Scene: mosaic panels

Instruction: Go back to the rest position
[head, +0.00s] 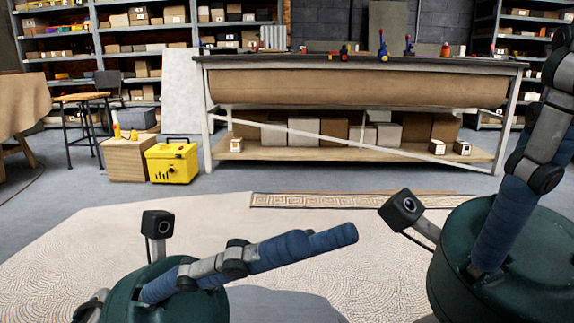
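My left arm (280,250) comes in from the lower left and reaches toward the middle of the picture, low in front of the floor. Its blue-covered link points right and slightly up. My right arm (500,222) rises steeply along the right edge and leaves the picture near the top right. I cannot make out the fingers of either gripper, so neither gripper shows. No held object shows.
A long workbench (355,62) with a brown paper roll (355,88) stands ahead, well beyond my arms. A yellow box (172,163), a wooden block (127,160) and a stool (80,98) are at left. The patterned floor mosaic (200,225) between is clear.

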